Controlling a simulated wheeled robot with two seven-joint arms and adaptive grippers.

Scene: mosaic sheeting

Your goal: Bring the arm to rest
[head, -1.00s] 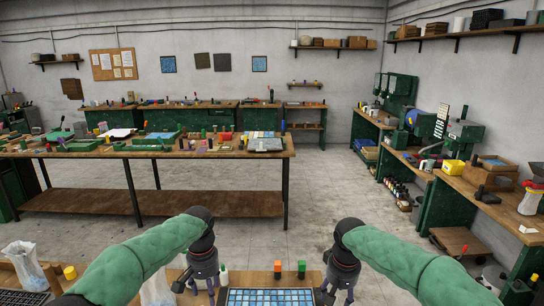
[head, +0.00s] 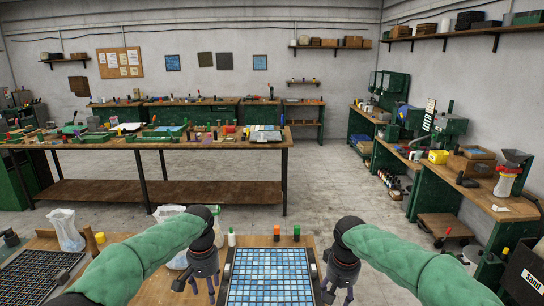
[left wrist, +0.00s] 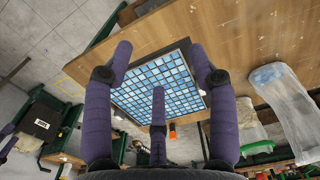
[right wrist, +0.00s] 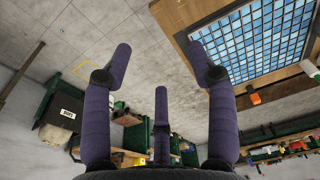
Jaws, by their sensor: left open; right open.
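My left gripper (head: 203,283) hangs at the left edge of the tray of blue mosaic tiles (head: 231,298), its fingers open and empty. In the left wrist view its fingers (left wrist: 160,75) are spread, with the tiled tray (left wrist: 203,98) beyond them. My right gripper (head: 338,288) hangs just right of the tray, also open and empty. In the right wrist view its fingers (right wrist: 160,70) are spread over bare floor, with the tray (right wrist: 192,38) at the upper right. Both arms wear green sleeves.
On the near bench (head: 125,240) stand a clear bag (head: 67,232), a white bottle (head: 231,238), an orange-topped block (head: 277,233) and a green-topped one (head: 297,232). A dark grid tray (head: 65,262) lies at left. A long cluttered worktable (head: 285,150) stands beyond open floor (head: 335,190).

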